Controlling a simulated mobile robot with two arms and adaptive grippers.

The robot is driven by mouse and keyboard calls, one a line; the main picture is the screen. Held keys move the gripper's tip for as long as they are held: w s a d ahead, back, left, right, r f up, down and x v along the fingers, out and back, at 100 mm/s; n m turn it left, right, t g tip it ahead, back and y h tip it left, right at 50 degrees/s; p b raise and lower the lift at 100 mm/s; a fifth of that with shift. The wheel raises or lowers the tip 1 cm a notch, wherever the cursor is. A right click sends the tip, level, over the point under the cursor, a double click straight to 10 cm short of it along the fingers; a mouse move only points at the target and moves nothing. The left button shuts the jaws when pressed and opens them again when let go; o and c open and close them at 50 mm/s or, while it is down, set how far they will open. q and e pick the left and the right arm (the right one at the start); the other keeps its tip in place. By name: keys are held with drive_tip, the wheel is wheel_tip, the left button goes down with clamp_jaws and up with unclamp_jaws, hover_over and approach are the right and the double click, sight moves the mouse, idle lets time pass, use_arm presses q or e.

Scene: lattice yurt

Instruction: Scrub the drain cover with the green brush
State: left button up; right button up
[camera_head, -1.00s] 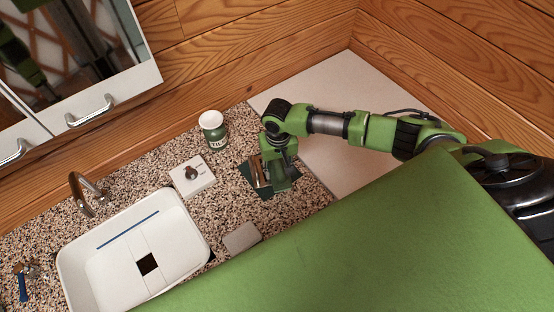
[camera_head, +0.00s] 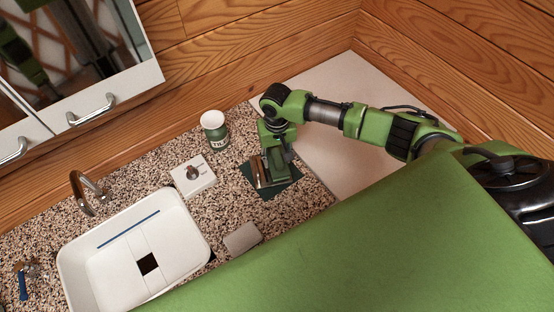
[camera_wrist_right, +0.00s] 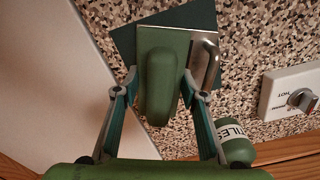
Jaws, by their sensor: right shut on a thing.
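The green brush (camera_head: 276,164) is at a dark green mat (camera_head: 285,187) on the speckled counter. In the right wrist view its rounded green handle (camera_wrist_right: 157,90) lies between my fingers. My right gripper (camera_wrist_right: 160,82) is shut on this handle; it shows from above in the head view (camera_head: 275,145). I cannot tell whether the brush touches the mat. A dark square (camera_head: 148,264), which looks like the drain cover, is in the floor of the white basin (camera_head: 190,222), left of the gripper. My left gripper is not in view.
A metal-handled tool (camera_wrist_right: 206,58) lies close beside the brush. A green labelled jar (camera_head: 216,134) and a white knob plate (camera_head: 207,181) stand left of my gripper. A tap (camera_head: 88,190) rises behind the basin. A grey block (camera_head: 242,238) lies between basin and mat.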

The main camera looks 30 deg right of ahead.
drive_tip(key=shift+r, duration=3.55)
